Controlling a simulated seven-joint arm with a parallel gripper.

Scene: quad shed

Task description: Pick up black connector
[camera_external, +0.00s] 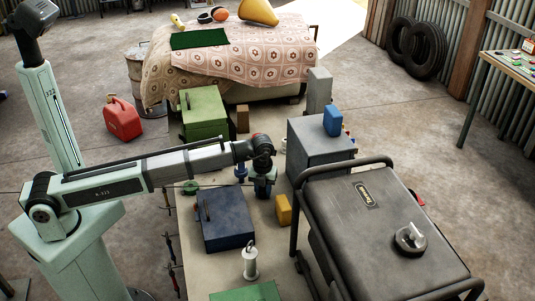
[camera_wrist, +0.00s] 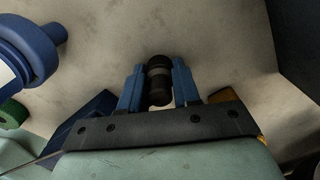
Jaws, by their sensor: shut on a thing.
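The black connector (camera_wrist: 158,93) is a short dark cylinder with a lighter grey band around it. It sits between the two blue fingers of my gripper (camera_wrist: 158,86) in the wrist view, and the fingers are shut on it. In the external view my gripper (camera_external: 263,190) points down over the pale worktop, just right of a blue fitting (camera_external: 241,172). The connector cannot be made out clearly there. I cannot tell whether its lower end touches the worktop.
A dark blue box (camera_external: 226,220) and a yellow block (camera_external: 284,210) stand nearer the camera. A grey cabinet (camera_external: 318,150) stands to the right, and a green box (camera_external: 203,112) lies behind. The blue fitting (camera_wrist: 25,45) and a green ring (camera_wrist: 12,112) show left in the wrist view.

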